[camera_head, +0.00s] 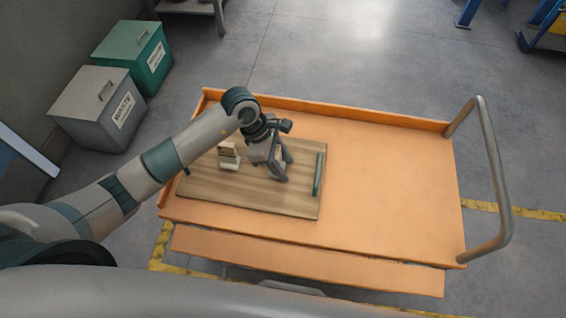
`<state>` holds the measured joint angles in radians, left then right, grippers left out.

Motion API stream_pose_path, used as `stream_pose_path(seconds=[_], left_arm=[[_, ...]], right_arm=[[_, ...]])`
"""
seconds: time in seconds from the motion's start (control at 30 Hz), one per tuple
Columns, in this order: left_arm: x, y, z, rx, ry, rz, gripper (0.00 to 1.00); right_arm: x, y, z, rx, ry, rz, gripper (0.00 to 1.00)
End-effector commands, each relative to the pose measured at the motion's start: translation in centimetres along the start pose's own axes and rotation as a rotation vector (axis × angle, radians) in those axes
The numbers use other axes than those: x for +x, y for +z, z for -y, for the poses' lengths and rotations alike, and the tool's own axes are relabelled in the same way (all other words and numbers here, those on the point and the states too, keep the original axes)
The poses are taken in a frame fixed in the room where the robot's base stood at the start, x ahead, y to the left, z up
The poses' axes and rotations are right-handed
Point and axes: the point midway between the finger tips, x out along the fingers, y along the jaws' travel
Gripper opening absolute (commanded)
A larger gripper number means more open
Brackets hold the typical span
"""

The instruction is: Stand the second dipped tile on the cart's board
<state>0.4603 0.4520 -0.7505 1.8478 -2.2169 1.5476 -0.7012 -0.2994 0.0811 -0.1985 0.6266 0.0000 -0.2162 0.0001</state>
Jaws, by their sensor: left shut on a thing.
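The orange cart (390,185) stands in front of me. The wooden board (210,195) lies on its left half, with a green handle (319,174) at its right end. A small pale and brown tile (229,156) stands on the board's left part. My left gripper (284,172) is low over the board, to the right of that tile. It is shut on a small tile, mostly hidden by the fingers; only a pale greenish bit shows between them. I cannot tell whether the held tile touches the board. My right gripper is not in view.
The cart's right half is bare, with a grey push handle (493,175) at its right end. A grey waste bin (100,108) and a green bin (135,55) stand on the floor at the upper left. Blue stands (540,30) are far off at the upper right.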

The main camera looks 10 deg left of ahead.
Motion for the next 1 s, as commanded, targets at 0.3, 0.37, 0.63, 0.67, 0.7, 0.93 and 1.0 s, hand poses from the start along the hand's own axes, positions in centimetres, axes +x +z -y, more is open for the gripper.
stream_pose_path(seconds=[0.3,0.37,0.63,0.67,0.7,0.93,1.0], left_arm=[[0.0,0.0,0.0,0.000,0.000,0.000,0.58],[0.0,0.0,0.0,0.000,0.000,0.000,0.58],[-0.2,0.1,0.0,0.000,0.000,0.000,0.58],[-0.3,0.1,0.0,0.000,0.001,0.000,0.58],[-0.6,0.0,-0.1,0.001,0.002,0.000,0.58],[-3.9,0.0,-0.2,0.002,0.005,-0.001,0.58],[-5.2,-0.1,-0.2,0.002,0.005,-0.001,0.58]], right_arm=[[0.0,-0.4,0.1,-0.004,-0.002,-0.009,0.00],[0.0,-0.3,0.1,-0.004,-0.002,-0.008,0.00],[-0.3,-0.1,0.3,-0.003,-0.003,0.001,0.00],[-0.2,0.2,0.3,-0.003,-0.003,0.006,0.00],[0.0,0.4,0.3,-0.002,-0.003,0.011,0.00],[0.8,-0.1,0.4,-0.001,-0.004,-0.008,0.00],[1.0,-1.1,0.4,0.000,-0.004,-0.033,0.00]])
